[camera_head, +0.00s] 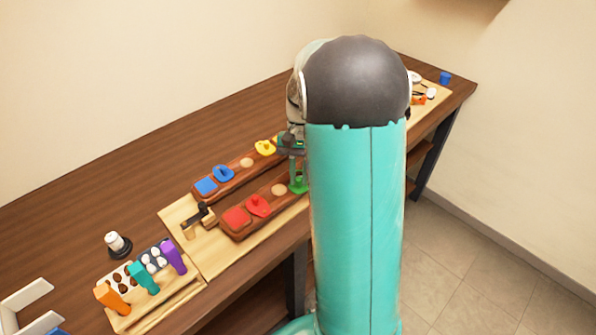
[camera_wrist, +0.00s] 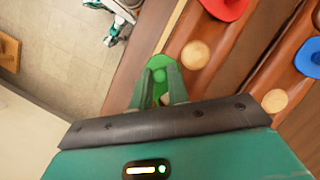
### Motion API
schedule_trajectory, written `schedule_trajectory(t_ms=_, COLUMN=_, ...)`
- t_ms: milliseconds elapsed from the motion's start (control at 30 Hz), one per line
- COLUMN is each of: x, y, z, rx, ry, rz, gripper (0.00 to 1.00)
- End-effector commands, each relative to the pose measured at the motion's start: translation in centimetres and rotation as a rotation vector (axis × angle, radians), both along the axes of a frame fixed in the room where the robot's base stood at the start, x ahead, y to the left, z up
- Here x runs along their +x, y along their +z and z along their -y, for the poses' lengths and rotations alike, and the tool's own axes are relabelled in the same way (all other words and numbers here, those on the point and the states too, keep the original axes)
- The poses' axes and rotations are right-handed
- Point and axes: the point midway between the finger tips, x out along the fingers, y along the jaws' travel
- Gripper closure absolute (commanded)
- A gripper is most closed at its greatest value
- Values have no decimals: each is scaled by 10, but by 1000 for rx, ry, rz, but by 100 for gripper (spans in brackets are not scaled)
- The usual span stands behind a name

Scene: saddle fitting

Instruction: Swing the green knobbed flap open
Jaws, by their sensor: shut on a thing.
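The green flap (camera_head: 298,185) sits on the front brown wooden bar (camera_head: 238,231), at the edge of my arm, which hides part of it. In the wrist view the green flap (camera_wrist: 158,62) shows around and between my fingers, with its round green knob (camera_wrist: 159,75) between the fingertips. My gripper (camera_wrist: 160,84) is shut on the knob. In the head view my gripper (camera_head: 296,170) reaches down onto the flap from above. A small pale patch (camera_wrist: 166,98) shows between the fingers; I cannot tell what it is.
A red flap (camera_head: 258,205) and pale disc (camera_head: 279,190) share the front bar. The rear bar carries a blue flap (camera_head: 224,173) and yellow flap (camera_head: 265,147). A dark clamp-like piece (camera_head: 199,215) stands at the bars' left end. Coloured handles (camera_head: 143,277) stand front left.

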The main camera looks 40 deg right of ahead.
Motion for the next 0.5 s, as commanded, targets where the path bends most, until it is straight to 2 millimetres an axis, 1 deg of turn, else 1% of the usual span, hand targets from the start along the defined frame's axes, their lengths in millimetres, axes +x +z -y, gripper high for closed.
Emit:
schedule_trajectory(t_ms=200, x=-5, y=0, z=0, rx=-1, ry=177, rz=0, gripper=100)
schedule_trajectory(t_ms=500, x=-10, y=0, z=1, rx=-1, ry=331, rz=1, gripper=100)
